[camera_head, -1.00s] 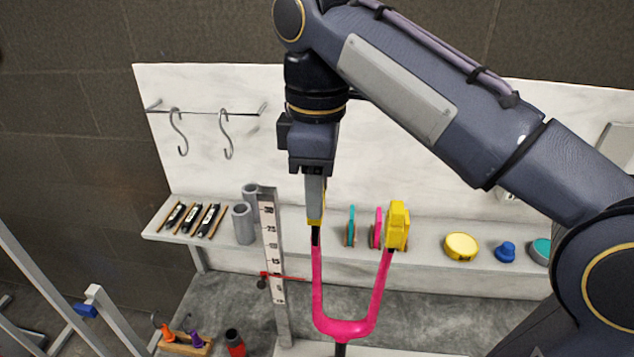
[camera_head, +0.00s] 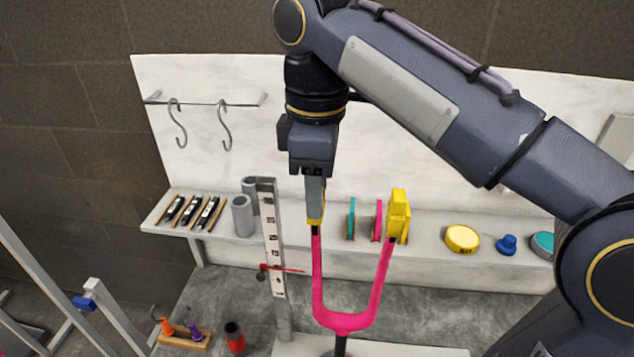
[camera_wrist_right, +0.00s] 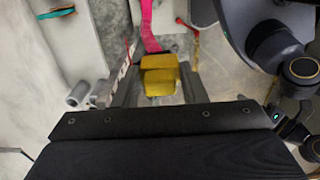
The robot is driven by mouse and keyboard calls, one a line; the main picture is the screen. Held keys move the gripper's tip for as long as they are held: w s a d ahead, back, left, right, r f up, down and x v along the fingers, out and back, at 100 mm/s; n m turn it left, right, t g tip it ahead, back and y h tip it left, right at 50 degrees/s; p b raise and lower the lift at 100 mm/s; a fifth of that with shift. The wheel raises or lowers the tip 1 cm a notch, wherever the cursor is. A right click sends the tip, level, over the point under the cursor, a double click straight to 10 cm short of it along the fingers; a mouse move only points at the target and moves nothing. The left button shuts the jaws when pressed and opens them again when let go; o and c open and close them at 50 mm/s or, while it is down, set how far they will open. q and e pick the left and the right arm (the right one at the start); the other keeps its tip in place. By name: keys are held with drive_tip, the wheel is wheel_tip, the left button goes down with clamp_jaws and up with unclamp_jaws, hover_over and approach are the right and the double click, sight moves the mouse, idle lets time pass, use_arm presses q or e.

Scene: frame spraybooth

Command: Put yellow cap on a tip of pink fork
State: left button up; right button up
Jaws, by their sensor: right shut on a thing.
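The pink fork (camera_head: 343,322) stands upright with two prongs. A yellow cap (camera_head: 398,217) sits on its right prong. My right gripper (camera_head: 315,217) points down over the left prong and is shut on another yellow cap (camera_wrist_right: 158,82); only a thin part of that cap shows in the head view. The cap is right at the left prong's dark tip, and I cannot tell whether it is seated on it. In the right wrist view the pink fork (camera_wrist_right: 150,28) runs up from beside the held cap. My left gripper is not in view.
A ruler post (camera_head: 271,235) with a red pointer stands left of the fork. The shelf (camera_head: 425,257) behind holds teal and pink discs, a yellow round tin (camera_head: 462,239), a blue knob (camera_head: 507,245), grey tubes (camera_head: 242,215) and black-labelled pieces. Hooks (camera_head: 224,128) hang on the back panel.

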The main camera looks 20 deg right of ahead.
drive_tip(key=shift+f, duration=0.45)
drive_tip(key=o, duration=1)
wheel_tip(320, 180, up, 7)
drive_tip(key=p, duration=0.3)
drive_tip(key=shift+r+p, duration=0.45)
drive_tip(key=shift+p, duration=0.1)
drive_tip(key=shift+f, duration=0.1)
